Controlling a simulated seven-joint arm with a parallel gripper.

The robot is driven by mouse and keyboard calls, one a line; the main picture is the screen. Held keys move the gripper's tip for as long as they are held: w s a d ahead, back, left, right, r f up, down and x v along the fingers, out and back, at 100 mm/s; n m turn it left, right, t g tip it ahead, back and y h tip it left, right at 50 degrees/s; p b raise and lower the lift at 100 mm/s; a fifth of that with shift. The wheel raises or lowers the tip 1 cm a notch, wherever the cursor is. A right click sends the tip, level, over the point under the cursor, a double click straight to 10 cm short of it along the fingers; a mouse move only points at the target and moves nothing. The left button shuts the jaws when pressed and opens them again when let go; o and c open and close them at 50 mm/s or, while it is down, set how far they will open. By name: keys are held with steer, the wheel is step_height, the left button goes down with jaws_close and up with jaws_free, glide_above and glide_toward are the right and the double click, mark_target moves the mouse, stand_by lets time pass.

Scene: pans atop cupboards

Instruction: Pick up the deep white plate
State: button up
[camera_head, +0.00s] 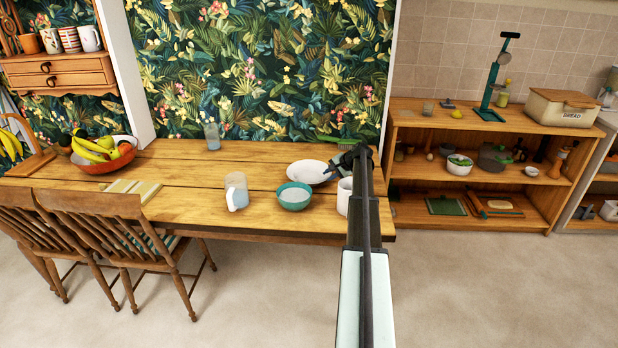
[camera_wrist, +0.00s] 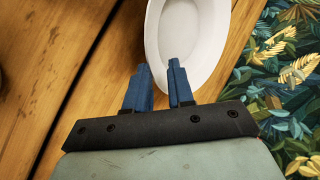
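The deep white plate (camera_head: 308,172) lies on the wooden table, right of centre in the head view. In the wrist view the plate (camera_wrist: 192,35) is cut off by the top edge, and its near end is at my fingers. My gripper (camera_wrist: 158,72) has two blue fingers standing apart, with a gap between them. The plate's rim shows between and behind the fingertips, and the right finger overlaps the plate in the picture. I cannot tell whether they touch. In the head view my gripper (camera_head: 332,170) is at the plate's right edge, partly hidden by my arm.
A teal bowl (camera_head: 294,196) stands just in front of the plate. A white mug (camera_head: 344,196) stands close to my arm, and a glass jug (camera_head: 236,190) is further left. A green item (camera_head: 338,140) lies behind. The patterned wall (camera_head: 260,70) backs the table.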

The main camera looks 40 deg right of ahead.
mark_target(326, 177)
steer(key=x, duration=0.4)
steer(key=shift+f, duration=0.15)
steer(key=shift+s, duration=0.1)
steer(key=shift+c, duration=0.4)
jaws_close()
